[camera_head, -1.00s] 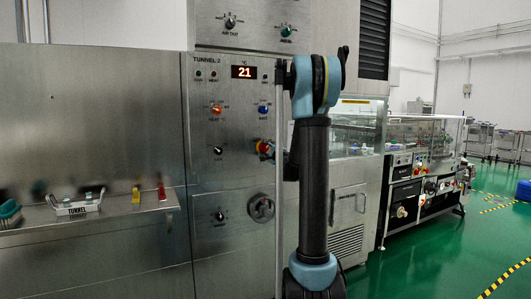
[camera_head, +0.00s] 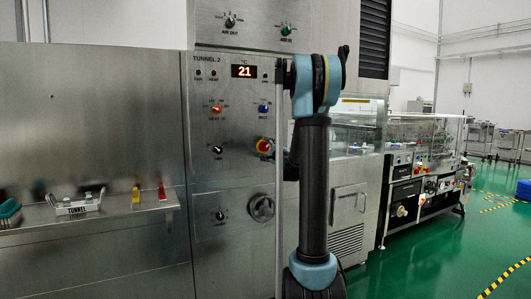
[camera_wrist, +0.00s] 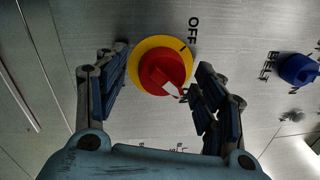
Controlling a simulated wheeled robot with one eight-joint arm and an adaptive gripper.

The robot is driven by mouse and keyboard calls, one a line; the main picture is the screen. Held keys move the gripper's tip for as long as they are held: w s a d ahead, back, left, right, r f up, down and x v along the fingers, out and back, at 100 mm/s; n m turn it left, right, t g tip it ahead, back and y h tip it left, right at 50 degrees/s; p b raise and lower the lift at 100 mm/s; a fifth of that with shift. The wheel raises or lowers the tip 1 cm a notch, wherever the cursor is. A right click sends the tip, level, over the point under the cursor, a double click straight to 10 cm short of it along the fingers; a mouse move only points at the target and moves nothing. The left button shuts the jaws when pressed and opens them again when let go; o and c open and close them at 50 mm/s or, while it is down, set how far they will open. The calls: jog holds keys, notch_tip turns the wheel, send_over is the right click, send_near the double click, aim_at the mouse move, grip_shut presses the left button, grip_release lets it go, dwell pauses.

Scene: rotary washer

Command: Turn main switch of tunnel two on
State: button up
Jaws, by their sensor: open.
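The Tunnel 2 panel (camera_head: 232,120) is a steel face with a lit display (camera_head: 244,72) reading 21. The red and yellow main switch (camera_head: 264,146) sits at the panel's right side, partly beside my arm. In the wrist view the switch (camera_wrist: 163,72) is a red knob with a white pointer mark on a yellow ring; "OFF" is printed beside it. My gripper (camera_wrist: 160,90) is open, with one finger on each side of the switch; contact cannot be told. In the head view the gripper is mostly hidden behind my arm.
A blue belt knob (camera_wrist: 297,69) is to the right in the wrist view. Orange (camera_head: 216,109) and black (camera_head: 217,150) knobs and a round handle (camera_head: 262,208) share the panel. A steel shelf (camera_head: 100,212) with small items juts out at left.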

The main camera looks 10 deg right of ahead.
jog(key=v, duration=1.2)
jog(key=s+a+f+n+g+y, duration=0.1)
jog(key=s+a+f+n+g, duration=0.5)
jog(key=s, duration=0.5)
jog(key=s+a+f+n+g, duration=0.4)
jog(key=s+a+f+n, duration=0.3)
jog(key=s, duration=0.4)
jog(key=s+d+f+n+g+h, duration=0.1)
jog(key=s+d+f+g+h, duration=0.1)
jog(key=s, duration=0.5)
jog(key=s+d+f+n+g+h, duration=0.1)
jog(key=s+d+f+g+h, duration=0.1)
jog(key=s+d+f, duration=0.2)
jog(key=s+d+f+n+g+h, duration=0.2)
jog(key=s+f, duration=0.5)
jog(key=s, duration=0.5)
jog(key=shift+d+f+h, duration=0.25)
jog(key=shift+d+h, duration=0.25)
jog(key=shift+d, duration=0.15)
